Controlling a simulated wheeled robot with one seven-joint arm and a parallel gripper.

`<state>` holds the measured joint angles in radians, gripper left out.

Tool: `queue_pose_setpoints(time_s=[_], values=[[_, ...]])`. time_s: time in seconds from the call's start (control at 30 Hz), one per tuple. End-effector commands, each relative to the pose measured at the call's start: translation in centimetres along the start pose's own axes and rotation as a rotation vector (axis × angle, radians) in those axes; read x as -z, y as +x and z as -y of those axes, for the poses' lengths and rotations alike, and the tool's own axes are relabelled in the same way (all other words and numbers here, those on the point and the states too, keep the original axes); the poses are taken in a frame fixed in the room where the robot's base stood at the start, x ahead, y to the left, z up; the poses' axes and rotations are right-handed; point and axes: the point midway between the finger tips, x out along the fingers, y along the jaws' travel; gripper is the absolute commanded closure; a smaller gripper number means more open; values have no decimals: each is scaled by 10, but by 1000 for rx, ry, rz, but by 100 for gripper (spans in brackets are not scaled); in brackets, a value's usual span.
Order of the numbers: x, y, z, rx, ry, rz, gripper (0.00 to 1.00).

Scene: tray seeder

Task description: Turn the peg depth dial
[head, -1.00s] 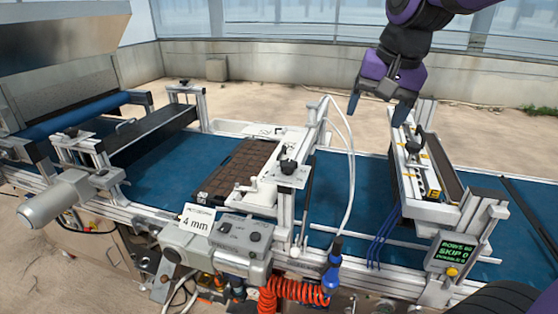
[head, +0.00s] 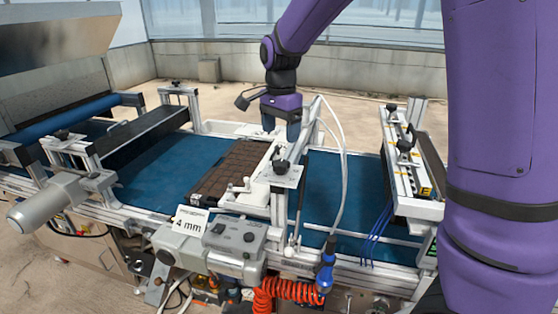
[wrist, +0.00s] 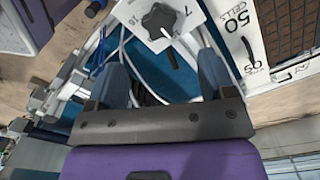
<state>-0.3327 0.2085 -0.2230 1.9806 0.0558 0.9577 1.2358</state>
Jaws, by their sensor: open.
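A black lobed knob (head: 281,167) sits on a white plate (head: 290,178) at the near end of the middle crossbar, just right of the brown cell tray (head: 232,168). In the wrist view the knob (wrist: 158,18) is at the top, on a plate with printed numbers, one of them a 7. My gripper (head: 281,126) hangs fingers down above the crossbar, behind and above the knob in the head view. In the wrist view my gripper (wrist: 162,62) has its two fingers wide apart with nothing held. The knob lies beyond the fingertips, apart from them.
A white hose (head: 340,160) loops up right of the knob. A "4 mm" sign (head: 190,221) stands on the grey control box (head: 222,242) in front. Another crossbar with a black knob (head: 404,146) is at the right. A "50 cells" label (wrist: 237,32) shows beside the tray.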

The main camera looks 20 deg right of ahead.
Motion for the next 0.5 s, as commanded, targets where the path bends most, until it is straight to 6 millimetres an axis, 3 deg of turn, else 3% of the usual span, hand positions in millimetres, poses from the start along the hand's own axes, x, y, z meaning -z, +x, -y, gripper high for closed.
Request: queue_pose_setpoints(time_s=[0.3, 0.5], values=[[0, 57, -1, -4, -1, 1, 24], [0, 82, -1, -3, -1, 0, 24]])
